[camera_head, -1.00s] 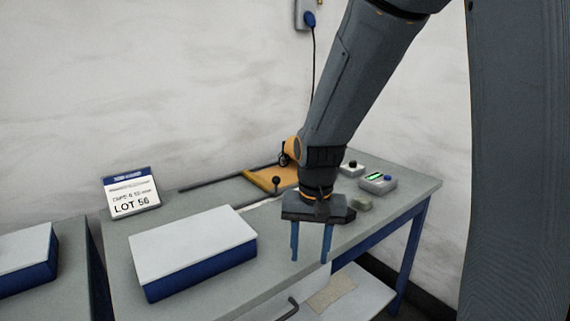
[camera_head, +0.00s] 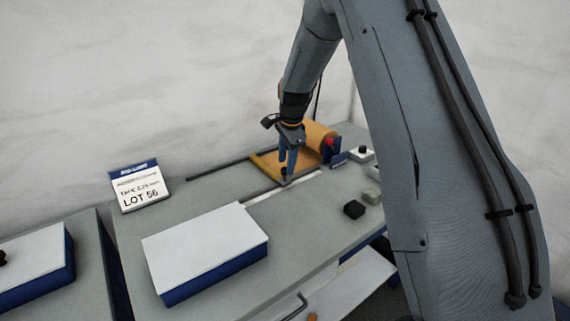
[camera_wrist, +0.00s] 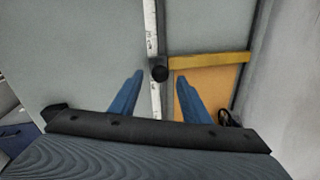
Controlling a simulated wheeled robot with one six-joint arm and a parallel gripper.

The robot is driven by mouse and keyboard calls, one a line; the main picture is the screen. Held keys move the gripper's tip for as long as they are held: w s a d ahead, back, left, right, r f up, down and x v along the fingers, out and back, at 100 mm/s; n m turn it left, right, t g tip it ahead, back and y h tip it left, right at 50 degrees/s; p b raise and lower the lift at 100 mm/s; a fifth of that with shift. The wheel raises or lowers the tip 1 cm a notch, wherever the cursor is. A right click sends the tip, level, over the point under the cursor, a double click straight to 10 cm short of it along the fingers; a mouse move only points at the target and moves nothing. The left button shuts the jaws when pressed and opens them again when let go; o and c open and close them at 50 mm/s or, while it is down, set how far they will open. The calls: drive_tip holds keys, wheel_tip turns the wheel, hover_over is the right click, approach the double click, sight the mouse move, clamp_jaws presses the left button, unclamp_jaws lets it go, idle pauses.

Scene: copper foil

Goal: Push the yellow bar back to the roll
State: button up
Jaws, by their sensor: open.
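The yellow bar (camera_wrist: 210,61) lies across the edge of the copper foil (camera_wrist: 210,85) in the wrist view. In the head view the bar (camera_head: 266,170) runs along the foil's left side. The copper roll (camera_head: 318,137) is at the foil's right end in the head view. My gripper (camera_wrist: 160,75) is open, with the knob between its fingertips in the wrist picture. In the head view my gripper (camera_head: 286,172) points down at the foil's front edge; contact cannot be told.
A white-topped blue box (camera_head: 205,250) stands front left, and a LOT 56 sign (camera_head: 139,187) behind it. A black block (camera_head: 354,209), a grey-green block (camera_head: 372,195) and a small device (camera_head: 360,154) are at the right. A dark rail (camera_head: 215,169) runs along the back.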

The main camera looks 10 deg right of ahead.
drive_tip(key=shift+w+a+f+p, duration=0.1)
drive_tip(key=shift+w+f+p, duration=0.05)
drive_tip(key=shift+f, duration=0.55)
drive_tip(key=shift+w+f+p, duration=0.1)
drive_tip(key=shift+f+p, duration=0.05)
drive_tip(key=shift+f, duration=0.5)
clamp_jaws()
